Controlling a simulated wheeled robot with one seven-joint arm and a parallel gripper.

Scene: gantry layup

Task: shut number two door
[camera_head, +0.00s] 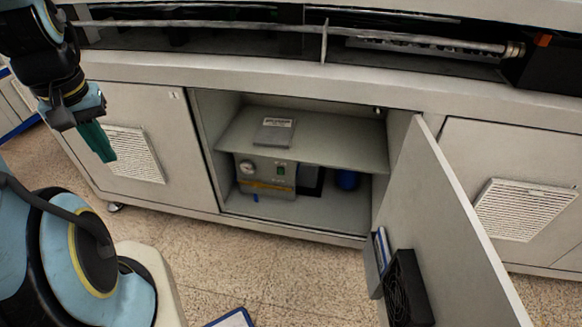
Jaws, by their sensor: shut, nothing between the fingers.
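The open door (440,215) of the middle cabinet compartment stands swung outward, hinged at the compartment's right side. A fan and a document holder sit low on its inner face. No number is readable on it. The compartment (228,165) is exposed, with a shelf inside. My gripper (103,158) is at the upper left, in front of the closed left panel, pointing down. Its green fingers are shut and empty. It is well apart from the open door, on the other side of the opening.
A closed vented panel (535,170) is on the right. A blue-edged flat object (232,319) lies on the floor at the bottom. Speckled floor (270,265) before the compartment is clear.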

